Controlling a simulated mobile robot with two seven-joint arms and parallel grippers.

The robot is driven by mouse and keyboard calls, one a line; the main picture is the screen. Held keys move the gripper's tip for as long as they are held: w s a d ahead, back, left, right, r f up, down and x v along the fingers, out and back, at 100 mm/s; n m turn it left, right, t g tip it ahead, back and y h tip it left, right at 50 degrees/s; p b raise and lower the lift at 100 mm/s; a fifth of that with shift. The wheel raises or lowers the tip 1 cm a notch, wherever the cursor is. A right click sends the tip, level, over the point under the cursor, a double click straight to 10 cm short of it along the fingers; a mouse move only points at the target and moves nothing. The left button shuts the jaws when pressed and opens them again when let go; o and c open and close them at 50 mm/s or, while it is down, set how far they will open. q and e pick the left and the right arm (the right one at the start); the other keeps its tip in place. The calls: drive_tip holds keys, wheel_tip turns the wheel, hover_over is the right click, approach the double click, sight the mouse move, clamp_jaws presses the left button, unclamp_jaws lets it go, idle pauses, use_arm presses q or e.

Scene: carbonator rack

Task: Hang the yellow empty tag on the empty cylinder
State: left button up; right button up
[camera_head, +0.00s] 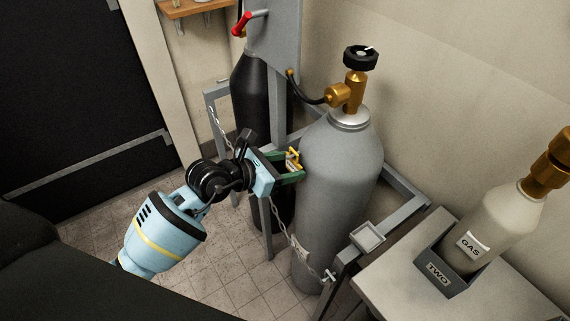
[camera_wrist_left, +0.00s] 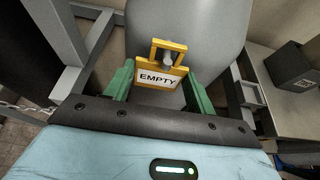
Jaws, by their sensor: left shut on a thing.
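The yellow tag (camera_wrist_left: 160,77) carries a white label reading EMPTY and has a square yellow loop on top. In the head view it shows as a small yellow piece (camera_head: 293,158). My left gripper (camera_head: 290,170) has its green fingers (camera_wrist_left: 160,88) shut on the tag's two sides. The large grey cylinder (camera_head: 342,175), with a brass valve and black knob, stands upright right behind the tag. A small grey peg-like piece shows inside the tag's loop in the wrist view; I cannot tell whether the loop is hooked over it. My right gripper is out of view.
A black cylinder (camera_head: 250,95) stands behind in the metal rack (camera_head: 395,240). A chain (camera_head: 290,240) hangs across the rack front. A small tray (camera_head: 367,237) sits on the rack's right rail. A pale bottle (camera_head: 495,222) stands in a holder marked TWO on the right counter.

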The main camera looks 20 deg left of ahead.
use_arm(q)
drive_tip(key=o, duration=1)
drive_tip(key=shift+o, duration=0.2)
drive_tip(key=shift+s+a, duration=0.1)
drive_tip(key=shift+p+v, duration=0.55)
drive_tip(key=shift+v, duration=0.7)
drive_tip(key=shift+f+p+v, duration=0.2)
drive_tip(key=shift+p+v, duration=0.15)
drive_tip(key=shift+v, duration=0.95)
drive_tip(key=shift+f+p+v, duration=0.2)
drive_tip(key=shift+p+v, duration=0.15)
drive_tip(key=shift+v, duration=0.9)
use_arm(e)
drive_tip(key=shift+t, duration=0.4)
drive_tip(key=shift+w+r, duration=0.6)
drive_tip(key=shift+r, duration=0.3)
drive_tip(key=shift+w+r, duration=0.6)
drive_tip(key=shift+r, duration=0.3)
use_arm(q)
drive_tip(key=shift+s+a, duration=0.1)
drive_tip(key=shift+s, duration=0.05)
